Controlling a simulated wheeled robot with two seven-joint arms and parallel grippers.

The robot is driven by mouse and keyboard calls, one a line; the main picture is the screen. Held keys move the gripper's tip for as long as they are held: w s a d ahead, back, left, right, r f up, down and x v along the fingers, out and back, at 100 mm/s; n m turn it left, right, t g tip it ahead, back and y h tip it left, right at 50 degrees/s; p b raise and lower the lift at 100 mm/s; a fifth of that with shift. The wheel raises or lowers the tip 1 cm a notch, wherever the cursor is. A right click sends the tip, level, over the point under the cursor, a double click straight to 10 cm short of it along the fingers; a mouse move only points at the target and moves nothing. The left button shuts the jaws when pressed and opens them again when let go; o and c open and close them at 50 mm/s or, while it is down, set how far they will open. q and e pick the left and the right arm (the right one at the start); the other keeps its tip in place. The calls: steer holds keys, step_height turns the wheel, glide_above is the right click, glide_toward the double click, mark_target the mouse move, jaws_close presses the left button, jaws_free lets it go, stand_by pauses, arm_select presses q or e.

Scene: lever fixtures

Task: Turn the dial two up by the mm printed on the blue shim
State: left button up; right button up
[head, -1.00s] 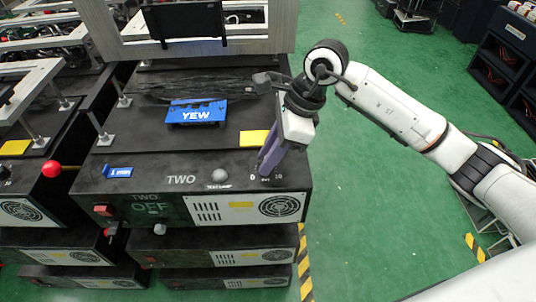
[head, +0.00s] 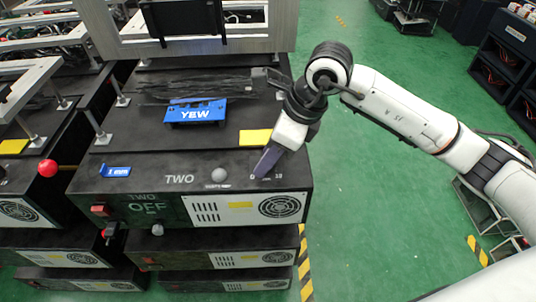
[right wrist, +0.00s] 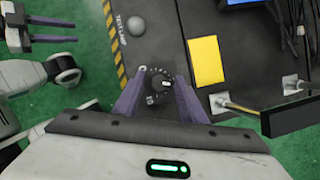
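The blue shim (head: 116,172), printed "1 mm", lies on the black box at the left, by the white word TWO (head: 180,179). The dial (right wrist: 160,84) is a dark round knob with a white mark and a printed scale, on the box's top near its right front corner. My right gripper (right wrist: 162,76) is open, its purple fingers pointing down on either side of the dial with gaps showing. In the head view the fingers (head: 267,162) hide most of the dial. My left gripper (right wrist: 78,31) shows only in the right wrist view, open and empty.
A grey test lamp dome (head: 219,175) sits left of the dial. The box front has a display reading OFF (head: 148,208) and a red switch (head: 101,210).

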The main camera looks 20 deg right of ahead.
steer(key=shift+o, duration=0.2)
steer(key=shift+r, duration=0.1)
steer(key=v, duration=1)
